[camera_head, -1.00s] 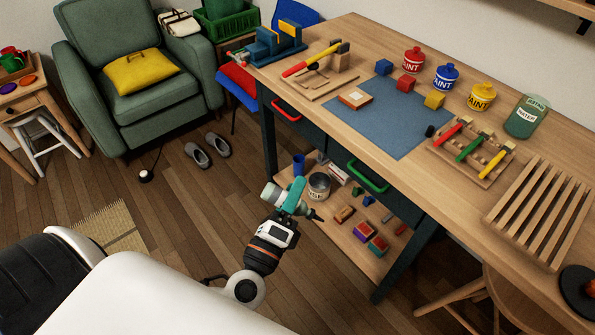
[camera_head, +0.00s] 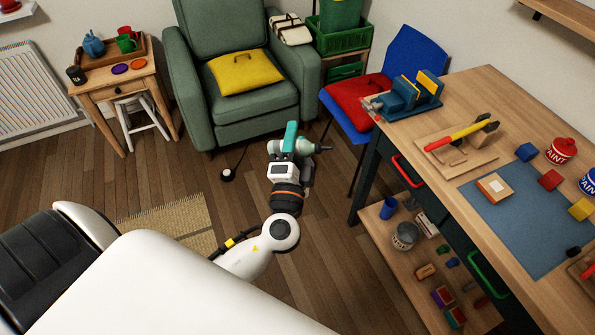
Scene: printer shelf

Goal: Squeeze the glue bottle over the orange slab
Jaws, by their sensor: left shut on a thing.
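My left gripper (camera_head: 289,150) is shut on a bottle-like thing, which I take as the glue bottle (camera_head: 322,148). Its pale end shows left of the fingers and its narrow dark tip points right, so it lies about sideways; the fingers hide its middle. I hold it over the open floor, left of the workbench. A small orange-brown slab with a pale square on top (camera_head: 495,187) lies on the blue mat (camera_head: 530,225) on the workbench, well right of the gripper. My right gripper is not in view.
The workbench (camera_head: 470,105) carries a blue vise-like tool (camera_head: 410,95), a hammer on a wooden rack, coloured cubes and paint pots. Below is a shelf (camera_head: 385,235) with small items. A blue chair (camera_head: 415,60) and green armchair (camera_head: 215,30) stand behind.

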